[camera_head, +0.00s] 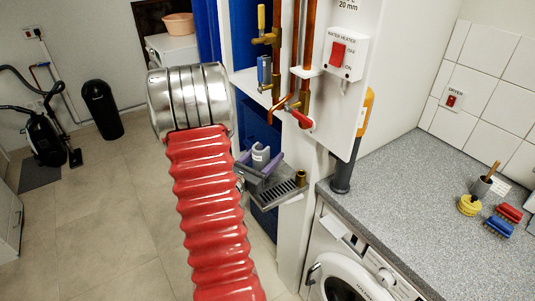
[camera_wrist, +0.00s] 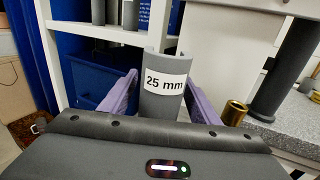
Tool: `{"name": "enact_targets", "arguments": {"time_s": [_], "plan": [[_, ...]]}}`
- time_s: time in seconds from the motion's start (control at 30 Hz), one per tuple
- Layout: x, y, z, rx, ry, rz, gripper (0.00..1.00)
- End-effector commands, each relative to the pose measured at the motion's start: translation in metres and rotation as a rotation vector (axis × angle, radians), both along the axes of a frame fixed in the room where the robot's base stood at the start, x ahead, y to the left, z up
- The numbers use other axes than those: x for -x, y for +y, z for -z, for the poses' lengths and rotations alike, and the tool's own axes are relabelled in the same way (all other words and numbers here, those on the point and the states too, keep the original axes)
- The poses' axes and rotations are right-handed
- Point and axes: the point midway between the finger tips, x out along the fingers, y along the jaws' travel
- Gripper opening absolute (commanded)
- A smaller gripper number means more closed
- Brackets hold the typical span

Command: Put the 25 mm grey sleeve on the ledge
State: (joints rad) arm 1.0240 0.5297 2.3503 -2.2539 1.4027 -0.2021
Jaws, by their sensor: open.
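The grey sleeve (camera_wrist: 160,104), labelled "25 mm", stands upright between the two purple fingers of my gripper (camera_wrist: 160,92) in the wrist view. The jaws are open, with a finger on each side of it. Its lower end is hidden behind the gripper body. In the head view the sleeve (camera_head: 260,155) shows between the fingers of my gripper (camera_head: 260,164), over the slotted grey ledge (camera_head: 284,191). I cannot tell whether its base touches the ledge, which my gripper partly covers.
A brass fitting (camera_head: 301,177) stands at the ledge's right end. Copper pipes and a red-handled valve (camera_head: 302,119) are above. A dark upright tube (camera_head: 343,176) stands by the grey worktop (camera_head: 420,200) at right. Other grey cylinders (camera_wrist: 130,14) stand on a white shelf behind.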

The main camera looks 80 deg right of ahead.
Motion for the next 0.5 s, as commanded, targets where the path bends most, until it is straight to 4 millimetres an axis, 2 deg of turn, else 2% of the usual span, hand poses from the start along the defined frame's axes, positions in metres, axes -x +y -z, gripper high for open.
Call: {"name": "enact_targets", "arguments": {"time_s": [0.17, 0.27, 0.5], "plan": [[0.000, 0.001, -0.003, 0.001, -0.001, 0.000, 0.56], [-0.003, 0.008, -0.002, 0.000, 0.000, -0.001, 0.56], [-0.014, 0.039, -0.002, -0.001, 0.000, -0.003, 0.56]]}}
